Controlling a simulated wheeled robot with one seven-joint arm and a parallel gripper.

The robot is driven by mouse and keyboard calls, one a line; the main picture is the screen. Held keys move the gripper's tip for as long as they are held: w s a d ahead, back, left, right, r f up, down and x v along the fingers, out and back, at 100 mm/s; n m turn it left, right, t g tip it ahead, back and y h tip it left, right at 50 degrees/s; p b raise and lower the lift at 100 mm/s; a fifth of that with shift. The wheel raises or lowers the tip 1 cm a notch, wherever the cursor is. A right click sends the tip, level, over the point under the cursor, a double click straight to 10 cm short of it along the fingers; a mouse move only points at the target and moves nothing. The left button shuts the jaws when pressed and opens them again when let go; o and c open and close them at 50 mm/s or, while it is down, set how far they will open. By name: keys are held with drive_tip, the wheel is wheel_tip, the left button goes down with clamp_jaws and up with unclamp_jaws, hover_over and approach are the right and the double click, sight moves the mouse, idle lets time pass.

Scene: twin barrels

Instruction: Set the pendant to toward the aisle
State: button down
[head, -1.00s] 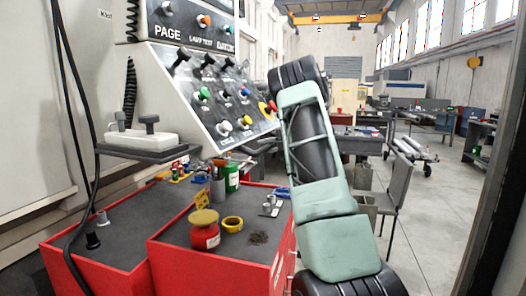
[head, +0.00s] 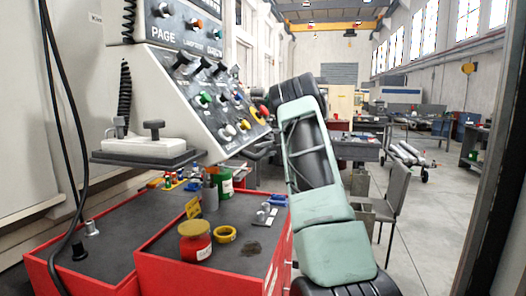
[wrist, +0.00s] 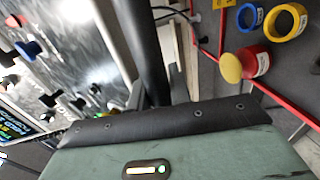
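The grey-white control panel (head: 160,75) with a sloped face of levers and coloured buttons stands at the left in the head view; I take it to be the pendant. Its face also shows at the left of the wrist view (wrist: 85,45). My green and black arm rises right of the panel in the head view, its upper black end close to the panel's right edge; I cannot tell whether they touch. My gripper's fingers cannot be made out in either view. A green housing of mine with a small light fills the bottom of the wrist view.
A red cart (head: 160,268) stands below the panel, carrying a red jar (head: 195,246), yellow tape (head: 225,234) and a green can (head: 223,182). Black cables (head: 60,120) hang at the left. A grey chair (head: 393,205) stands right of my arm. Open floor (head: 432,215) lies at the right.

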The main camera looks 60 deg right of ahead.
drive_tip(key=c, duration=1.6)
unclamp_jaws()
drive_tip(key=shift+w+d, duration=0.2)
drive_tip(key=shift+d, duration=0.05)
drive_tip(key=shift+o, duration=0.2)
drive_tip(key=b+v, duration=0.3)
drive_tip(key=v, duration=1.4)
drive_tip(key=shift+s+b, duration=0.25)
drive_tip(key=shift+b, duration=0.05)
drive_tip(key=shift+w+r, duration=0.1)
drive_tip(key=shift+r, duration=0.05)
